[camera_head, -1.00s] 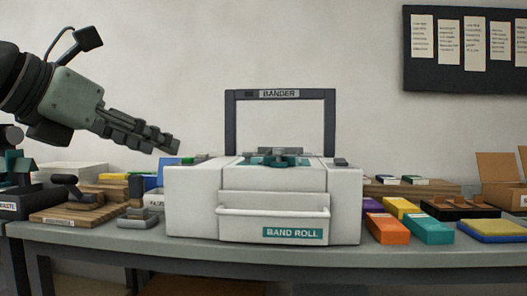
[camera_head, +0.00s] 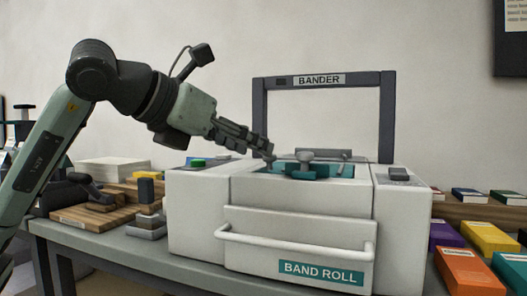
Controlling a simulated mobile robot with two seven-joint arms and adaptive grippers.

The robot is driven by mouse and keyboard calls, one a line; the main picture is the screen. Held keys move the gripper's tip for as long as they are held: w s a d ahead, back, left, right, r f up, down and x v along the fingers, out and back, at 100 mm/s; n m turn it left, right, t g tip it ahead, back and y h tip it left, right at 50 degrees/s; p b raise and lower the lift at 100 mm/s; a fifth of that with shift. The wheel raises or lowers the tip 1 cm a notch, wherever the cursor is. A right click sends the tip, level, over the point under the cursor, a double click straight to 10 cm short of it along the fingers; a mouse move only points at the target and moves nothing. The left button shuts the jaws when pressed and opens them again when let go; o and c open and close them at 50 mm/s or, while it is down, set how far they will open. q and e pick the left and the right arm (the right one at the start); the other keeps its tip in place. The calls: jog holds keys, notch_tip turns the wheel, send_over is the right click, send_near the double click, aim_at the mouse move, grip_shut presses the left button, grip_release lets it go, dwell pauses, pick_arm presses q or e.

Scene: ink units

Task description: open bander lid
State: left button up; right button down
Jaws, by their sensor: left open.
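The bander (camera_head: 198,215) is a white machine on the grey table, with a dark arch labelled BANDER (camera_head: 318,79) on top. Its front panel (camera_head: 300,225) carries a white bar handle (camera_head: 292,244) and a teal BAND ROLL label; the panel looks closed. On top, a teal recess (camera_head: 310,170) holds a grey knob-like part (camera_head: 306,160). My left gripper (camera_head: 268,155) is open, its fingers pointing down and right at the left edge of the recess, just left of the knob. I cannot tell whether it touches anything. My right gripper is not in view.
A green button (camera_head: 196,162) sits on the bander's top left, a dark switch (camera_head: 398,174) on its top right. A stamp on a wooden board (camera_head: 95,205) and a small grey block stand left. Coloured boxes, including an orange one (camera_head: 468,272), lie right.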

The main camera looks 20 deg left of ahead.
aim_at(261, 171)
pick_arm(q)
jog(key=shift+x, duration=1.9)
grip_shut()
